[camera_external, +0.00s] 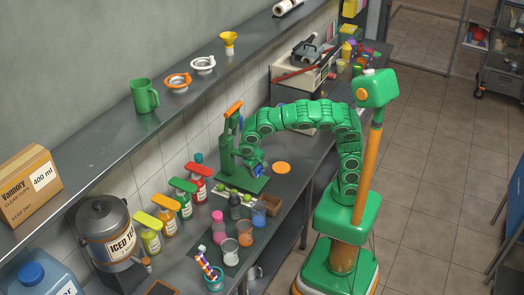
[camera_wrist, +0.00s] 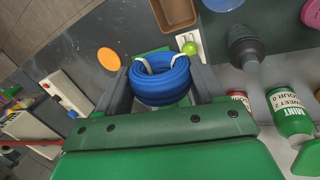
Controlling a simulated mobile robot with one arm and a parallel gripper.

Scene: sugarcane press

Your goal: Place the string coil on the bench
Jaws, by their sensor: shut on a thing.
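The string coil is a blue ring-shaped bundle. In the wrist view the string coil (camera_wrist: 160,82) sits between the two grey fingers of my gripper (camera_wrist: 160,88), which is shut on it. In the external view the coil is a small blue patch (camera_external: 258,169) at my gripper (camera_external: 256,164), close beside the green press (camera_external: 232,150). The gripper hangs low over the bench (camera_external: 300,160). I cannot tell whether the coil touches the bench or the press base.
An orange disc (camera_external: 281,168) lies on the bench to the right of the coil. Green limes (camera_external: 233,192), a brown tray (camera_external: 270,204), cups and several syrup bottles (camera_external: 197,183) stand nearer the front. Bare bench shows around the disc. A shelf (camera_external: 110,140) runs above along the wall.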

